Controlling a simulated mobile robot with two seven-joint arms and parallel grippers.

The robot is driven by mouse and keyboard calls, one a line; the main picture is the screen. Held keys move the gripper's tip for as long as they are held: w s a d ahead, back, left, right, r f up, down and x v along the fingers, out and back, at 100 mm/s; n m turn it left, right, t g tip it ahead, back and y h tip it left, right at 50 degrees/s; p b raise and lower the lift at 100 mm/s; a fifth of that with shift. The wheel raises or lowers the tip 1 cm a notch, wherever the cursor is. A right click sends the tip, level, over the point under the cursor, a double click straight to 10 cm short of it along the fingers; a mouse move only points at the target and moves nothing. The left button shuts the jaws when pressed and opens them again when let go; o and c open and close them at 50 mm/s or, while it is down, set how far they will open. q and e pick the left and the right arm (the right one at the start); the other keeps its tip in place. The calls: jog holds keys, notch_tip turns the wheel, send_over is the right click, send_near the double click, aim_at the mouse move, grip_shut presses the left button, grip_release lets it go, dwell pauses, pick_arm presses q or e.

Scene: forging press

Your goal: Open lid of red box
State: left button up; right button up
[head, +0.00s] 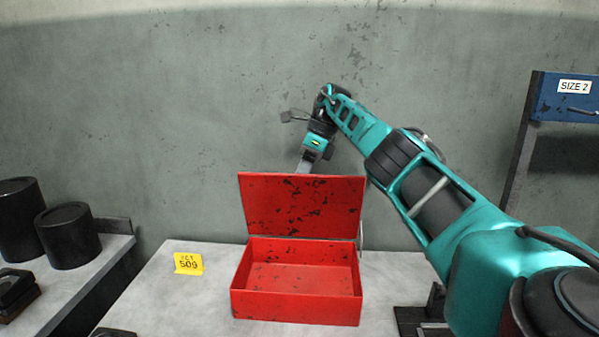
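A red box (296,306) stands on the grey table, and its inside is empty as far as I can see. Its red lid (301,204) is up, standing roughly upright along the back edge, with dark worn spots on it. My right gripper (304,166) is behind the lid's top edge, pointing down. Its fingers are partly hidden by the lid, so I cannot tell if they touch it or are open. My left gripper is not in view.
A yellow tag (188,263) lies on the table (170,300) left of the box. Dark cylinders (68,235) stand on a left shelf. A blue rack (565,97) marked SIZE 2 is at right. A grey wall is behind.

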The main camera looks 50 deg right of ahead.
jog(key=shift+o, duration=0.7)
jog(key=shift+w+d+f, duration=0.15)
jog(key=shift+o, duration=0.7)
jog(key=shift+r, duration=0.3)
jog(key=shift+a, duration=0.2)
